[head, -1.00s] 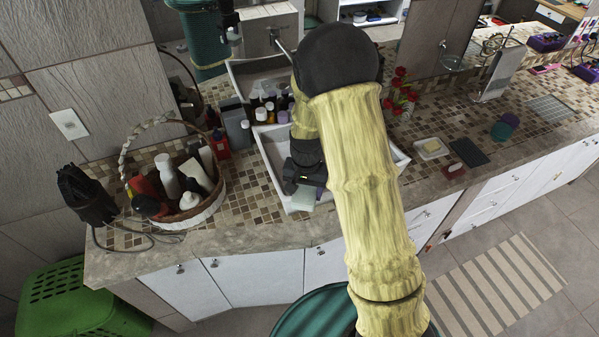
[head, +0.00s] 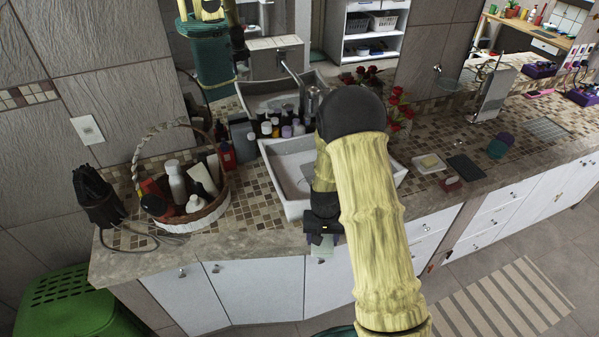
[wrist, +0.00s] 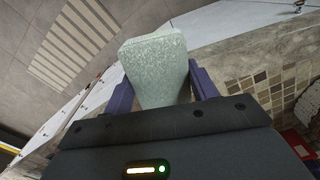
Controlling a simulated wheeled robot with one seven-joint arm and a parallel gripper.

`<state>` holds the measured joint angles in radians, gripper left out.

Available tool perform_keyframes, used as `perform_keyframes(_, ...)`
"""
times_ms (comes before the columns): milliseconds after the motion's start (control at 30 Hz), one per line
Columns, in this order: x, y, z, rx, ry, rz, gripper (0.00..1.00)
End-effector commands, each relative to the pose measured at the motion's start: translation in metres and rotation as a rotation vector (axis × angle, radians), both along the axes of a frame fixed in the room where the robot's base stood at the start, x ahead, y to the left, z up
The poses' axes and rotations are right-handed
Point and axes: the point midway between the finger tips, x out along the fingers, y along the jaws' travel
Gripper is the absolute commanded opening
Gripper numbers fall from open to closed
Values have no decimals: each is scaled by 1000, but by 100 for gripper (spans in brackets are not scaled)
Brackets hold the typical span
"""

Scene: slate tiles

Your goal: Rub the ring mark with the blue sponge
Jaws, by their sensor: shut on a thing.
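My gripper (head: 322,236) is shut on a pale blue-green speckled block, the sponge (wrist: 158,70). In the wrist view the sponge sits between the two purple fingers (wrist: 162,92) and sticks out beyond them. In the head view only a small pale part of the sponge (head: 321,251) shows below the dark gripper. The gripper is at the counter's front edge, in front of the white basin. In the wrist view the counter edge and floor lie behind the sponge, and I see no contact. I cannot make out a ring mark in either view.
The white basin (head: 284,190) is behind the gripper, with several bottles at its back. A wicker basket (head: 215,208) of bottles and a dark corded device (head: 97,198) stand left. A soap dish (head: 419,167), dark pad (head: 467,168) and red item (head: 451,184) lie right.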

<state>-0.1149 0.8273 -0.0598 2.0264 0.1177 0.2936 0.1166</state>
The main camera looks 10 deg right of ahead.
Motion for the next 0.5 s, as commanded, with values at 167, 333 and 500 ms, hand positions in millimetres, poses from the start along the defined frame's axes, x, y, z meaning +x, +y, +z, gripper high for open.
perform_keyframes(167, -1, -13, -37, 3, 3, 61, 37)
perform_keyframes(333, -2, -23, -67, 7, 1, 120, 37)
perform_keyframes(500, -3, -28, -80, 11, -1, 156, 37)
